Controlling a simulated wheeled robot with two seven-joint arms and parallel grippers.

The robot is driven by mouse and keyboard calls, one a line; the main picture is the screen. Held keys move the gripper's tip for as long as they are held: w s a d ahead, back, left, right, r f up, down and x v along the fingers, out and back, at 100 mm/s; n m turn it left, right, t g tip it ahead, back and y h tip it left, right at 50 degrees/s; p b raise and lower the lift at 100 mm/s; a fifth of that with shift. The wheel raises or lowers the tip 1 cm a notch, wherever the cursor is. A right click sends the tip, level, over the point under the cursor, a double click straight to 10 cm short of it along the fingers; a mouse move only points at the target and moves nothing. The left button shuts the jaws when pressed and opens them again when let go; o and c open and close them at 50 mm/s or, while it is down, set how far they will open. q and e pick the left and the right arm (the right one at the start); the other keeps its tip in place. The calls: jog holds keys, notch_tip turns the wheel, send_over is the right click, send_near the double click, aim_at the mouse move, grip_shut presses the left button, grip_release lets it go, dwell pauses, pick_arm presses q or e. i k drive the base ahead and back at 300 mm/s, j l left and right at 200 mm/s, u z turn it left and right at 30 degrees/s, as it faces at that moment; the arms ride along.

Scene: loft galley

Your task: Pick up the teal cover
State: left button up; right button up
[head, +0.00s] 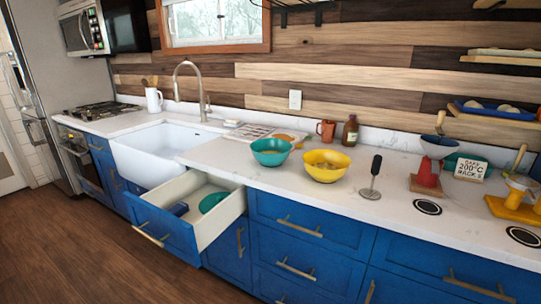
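A teal rounded thing (213,201), likely the teal cover, lies in the open drawer (222,226) below the counter. Part of it is hidden by the drawer's wall, and I cannot make out its full shape. A dark blue item (179,209) lies to its left in the same drawer. A teal bowl (271,152) stands on the counter above, left of a yellow bowl (325,166). Neither of my grippers is in view.
The drawer juts out from the blue cabinets, right of the white sink (160,152). A whisk-like tool (371,186), a sign (470,169) and a red item (427,174) stand on the counter to the right. The wooden floor (75,250) in front is clear.

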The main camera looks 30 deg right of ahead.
aim_at(207, 204)
jog(key=i+j+z, duration=0.3)
jog(key=i+j, duration=0.35)
jog(key=j, duration=0.1)
